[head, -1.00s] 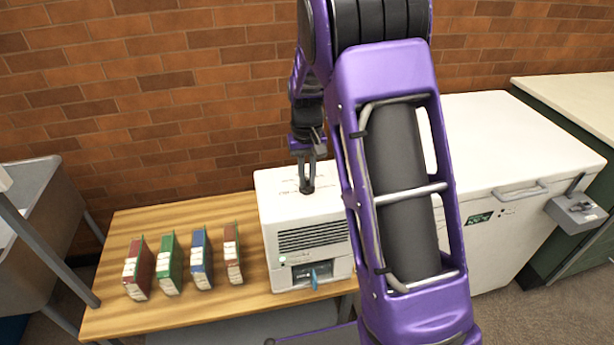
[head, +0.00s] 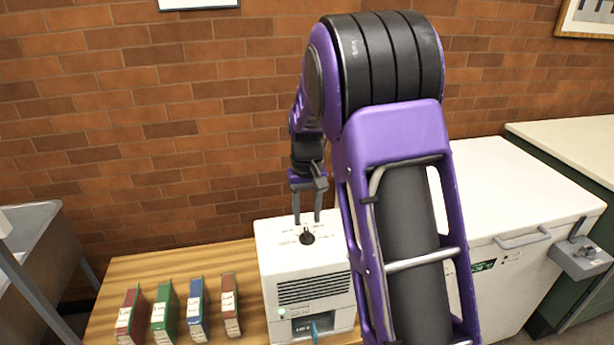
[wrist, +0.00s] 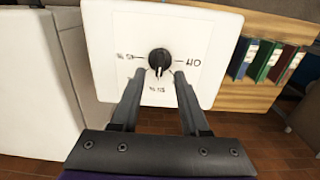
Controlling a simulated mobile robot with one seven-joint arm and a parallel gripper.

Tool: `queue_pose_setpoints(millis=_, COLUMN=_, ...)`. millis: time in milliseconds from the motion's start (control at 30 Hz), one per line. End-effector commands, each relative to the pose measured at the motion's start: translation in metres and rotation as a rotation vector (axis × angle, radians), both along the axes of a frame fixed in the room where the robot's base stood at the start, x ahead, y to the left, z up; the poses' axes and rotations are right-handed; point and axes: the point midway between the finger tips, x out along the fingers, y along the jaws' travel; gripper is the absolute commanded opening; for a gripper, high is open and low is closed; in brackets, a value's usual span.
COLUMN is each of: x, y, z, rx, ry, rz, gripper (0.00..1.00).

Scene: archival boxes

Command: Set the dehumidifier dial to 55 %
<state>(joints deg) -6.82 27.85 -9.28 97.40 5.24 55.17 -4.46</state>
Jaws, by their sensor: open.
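The white dehumidifier (head: 300,262) stands on the wooden table, with a black round dial (head: 307,238) on its top face. In the wrist view the dial (wrist: 158,57) has a white pointer mark at its lower edge, towards the lower label (wrist: 157,89). That label is upside down and looks like 55 %. My gripper (head: 307,221) is open and empty, just above the dial. In the wrist view its fingertips (wrist: 159,73) lie apart on either side of the dial's lower part.
Several red, green and blue binders (head: 163,313) stand on the table (head: 245,315) left of the dehumidifier. A white chest freezer (head: 500,190) is close on the right. A metal sink (head: 30,235) is at the far left. A brick wall is behind.

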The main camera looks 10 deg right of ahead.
Motion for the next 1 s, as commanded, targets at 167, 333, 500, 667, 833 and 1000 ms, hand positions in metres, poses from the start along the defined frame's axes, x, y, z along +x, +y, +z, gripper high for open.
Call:
queue_pose_setpoints(millis=167, x=0.001, y=0.0, z=0.048, rx=0.001, ry=-0.005, rz=-0.001, gripper=0.45)
queue_pose_setpoints(millis=333, x=0.001, y=0.0, z=0.089, rx=0.0, ry=-0.005, rz=-0.001, gripper=0.45)
queue_pose_setpoints(millis=500, x=0.001, y=0.0, z=0.117, rx=0.0, ry=-0.004, rz=-0.001, gripper=0.45)
queue_pose_setpoints(millis=667, x=0.0, y=0.0, z=0.13, rx=0.0, ry=-0.003, rz=-0.001, gripper=0.45)
queue_pose_setpoints(millis=833, x=0.0, y=0.0, z=0.133, rx=0.001, ry=-0.002, rz=-0.001, gripper=0.45)
queue_pose_setpoints(millis=1000, x=0.0, y=0.0, z=0.132, rx=0.001, ry=-0.002, rz=-0.001, gripper=0.45)
